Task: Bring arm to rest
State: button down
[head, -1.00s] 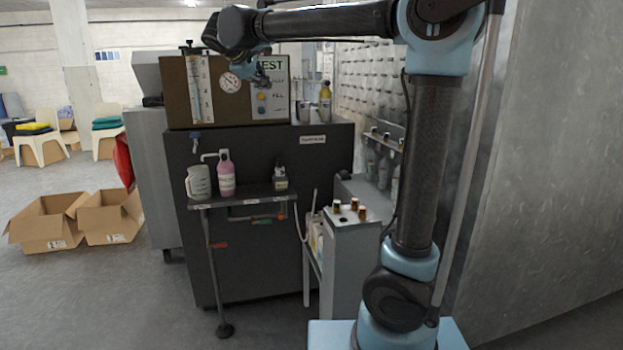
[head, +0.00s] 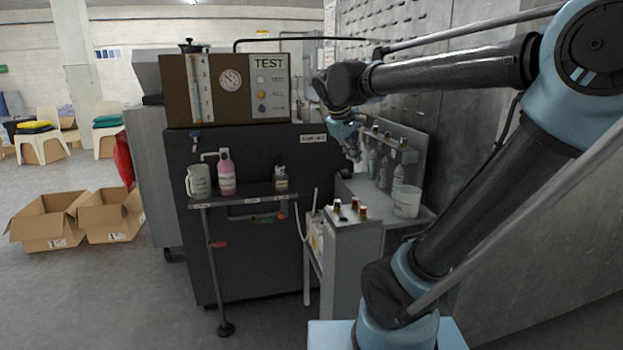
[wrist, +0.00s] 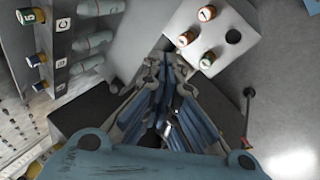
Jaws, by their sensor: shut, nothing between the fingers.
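My gripper (head: 353,157) hangs at the end of my arm, pointing down, in front of the right end of the dark washer cabinet (head: 255,240). In the wrist view my gripper (wrist: 166,62) has its fingers together with nothing between them. It is above and beside a grey stand (wrist: 222,35) with several brown vials in its top and one empty hole. It touches nothing that I can see. My arm reaches from the lower right up and then left across the head view.
A shelf (head: 265,192) holds a jug, a pink bottle (head: 226,175) and a small dark bottle. A grey wall (head: 560,230) stands close behind my arm. Cardboard boxes (head: 45,228) lie on the floor at left.

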jog(key=s+d+f+m+g+y, duration=0.1)
jog(key=s+d+f+m, duration=0.2)
jog(key=s+f, duration=0.7)
jog(key=s+d+f+m+g+y, duration=0.1)
jog(key=s+d+f+m+y, duration=0.1)
jog(key=s+f, duration=0.8)
notch_tip(320, 180, down, 3)
jog(key=shift+d+r+m+g+y, duration=0.1)
jog(key=shift+d+m+g+y, duration=0.2)
jog(key=shift+d+m, duration=0.65)
jog(key=shift+a, duration=0.2)
jog(key=shift+w+f, duration=0.2)
jog(key=shift+w, duration=0.25)
dwell(4.2)
